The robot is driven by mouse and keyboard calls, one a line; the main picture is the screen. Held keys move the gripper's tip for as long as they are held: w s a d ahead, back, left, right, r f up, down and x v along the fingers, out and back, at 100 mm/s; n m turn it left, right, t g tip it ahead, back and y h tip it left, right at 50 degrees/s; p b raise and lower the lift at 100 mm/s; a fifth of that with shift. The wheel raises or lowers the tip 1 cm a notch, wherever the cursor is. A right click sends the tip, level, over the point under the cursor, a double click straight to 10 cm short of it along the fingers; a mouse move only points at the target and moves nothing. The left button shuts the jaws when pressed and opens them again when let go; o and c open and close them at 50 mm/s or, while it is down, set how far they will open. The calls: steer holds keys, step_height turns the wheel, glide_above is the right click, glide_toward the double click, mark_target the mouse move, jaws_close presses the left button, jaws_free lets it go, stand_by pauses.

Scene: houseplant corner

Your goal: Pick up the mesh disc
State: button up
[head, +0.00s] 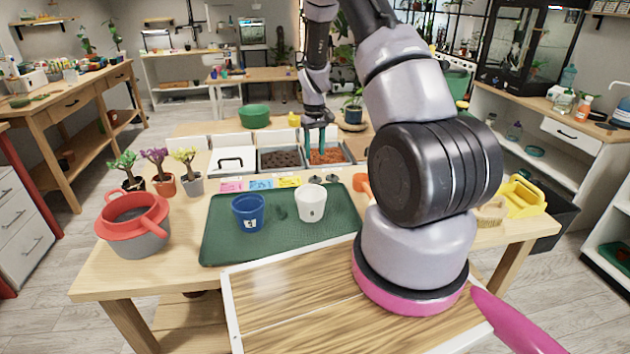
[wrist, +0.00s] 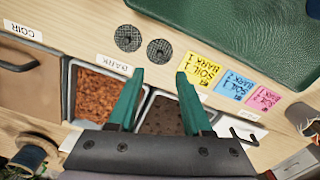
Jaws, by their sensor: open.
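Two dark round mesh discs lie flat on the wooden tabletop in the wrist view, one mesh disc (wrist: 128,38) at the left and the other mesh disc (wrist: 160,49) just right of it. Each has a small centre hole. In the head view they show small behind the green mat, the left disc (head: 314,179) and the right disc (head: 333,178). My gripper (wrist: 160,74) is open and empty, its two green fingers apart. In the head view my gripper (head: 317,148) hangs over the bins, behind the discs.
A bin of reddish bark (wrist: 103,92) and a bin of dark soil (wrist: 163,117) lie under my gripper. Yellow, blue and pink labels, the yellow one (wrist: 201,72) nearest, lie beside the discs. The green mat (head: 230,230) holds a blue pot (head: 248,211) and a white pot (head: 311,203).

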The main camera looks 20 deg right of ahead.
mark_target(315, 176)
step_height(315, 176, down, 9)
steer(key=shift+s+r, duration=0.1)
steer(key=shift+s, duration=0.05)
jaws_close()
